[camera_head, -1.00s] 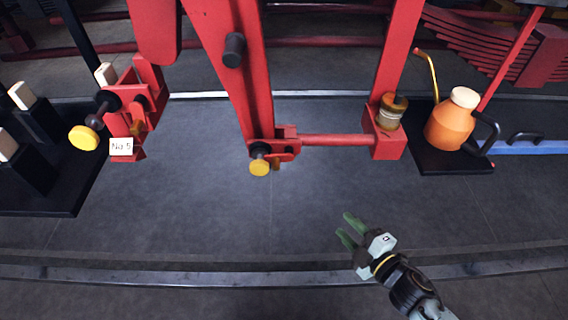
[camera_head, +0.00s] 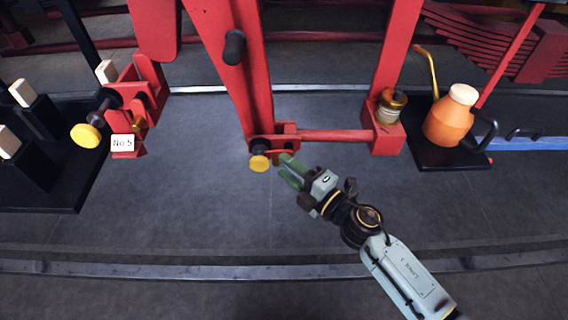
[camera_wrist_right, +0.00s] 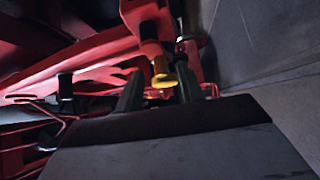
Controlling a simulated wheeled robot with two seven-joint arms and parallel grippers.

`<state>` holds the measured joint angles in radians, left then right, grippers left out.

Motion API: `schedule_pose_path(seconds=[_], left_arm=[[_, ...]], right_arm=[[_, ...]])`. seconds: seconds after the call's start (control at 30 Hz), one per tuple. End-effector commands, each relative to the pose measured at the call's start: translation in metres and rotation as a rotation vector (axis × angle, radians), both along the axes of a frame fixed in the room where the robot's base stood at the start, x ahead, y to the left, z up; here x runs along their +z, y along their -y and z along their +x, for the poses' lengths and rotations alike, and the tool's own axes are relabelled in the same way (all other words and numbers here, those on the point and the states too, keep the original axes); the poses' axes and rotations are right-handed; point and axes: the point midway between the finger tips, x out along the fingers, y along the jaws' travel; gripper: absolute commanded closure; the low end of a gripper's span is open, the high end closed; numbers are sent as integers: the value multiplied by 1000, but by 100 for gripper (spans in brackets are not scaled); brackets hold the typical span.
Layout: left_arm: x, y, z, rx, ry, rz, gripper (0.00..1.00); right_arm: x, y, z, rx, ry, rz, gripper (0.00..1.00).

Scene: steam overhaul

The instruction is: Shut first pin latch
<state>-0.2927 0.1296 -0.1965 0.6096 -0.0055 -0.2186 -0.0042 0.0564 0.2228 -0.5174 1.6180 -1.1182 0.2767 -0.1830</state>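A yellow-capped pin (camera_head: 259,163) sits at the low joint of the red linkage in the head view. A small brass latch piece (camera_head: 277,159) is just right of it, partly hidden by my fingers. My right gripper (camera_head: 285,170) is right beside this latch, its green fingers pointing up-left. In the right wrist view its fingers (camera_wrist_right: 160,92) are apart, with a yellow piece (camera_wrist_right: 162,79) showing between or just beyond them. I cannot tell whether they touch it. A second yellow-capped pin (camera_head: 86,135) and brass latch (camera_head: 139,118) are on the left red bracket. My left gripper is not in view.
A "No 5" tag (camera_head: 122,143) hangs on the left bracket. A red rod (camera_head: 338,136) runs right from the joint to a block with a brass cup (camera_head: 391,105). An orange oil can (camera_head: 449,120) stands on a black tray at right. The floor in front is clear.

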Motion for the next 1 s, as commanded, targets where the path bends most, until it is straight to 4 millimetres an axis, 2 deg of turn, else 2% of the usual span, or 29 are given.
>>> schedule_pose_path(seconds=[0.17,0.47,0.5,0.8,1.0], left_arm=[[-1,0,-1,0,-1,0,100],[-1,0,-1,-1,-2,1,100],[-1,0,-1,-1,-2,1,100],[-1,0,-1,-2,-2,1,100],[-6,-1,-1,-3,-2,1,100]], right_arm=[[0,-11,11,0,0,-1,62],[0,-13,13,0,-1,-1,62],[0,-13,13,0,-1,-1,63],[0,-13,13,0,-1,-1,100],[-1,-13,13,0,-1,13,100]])
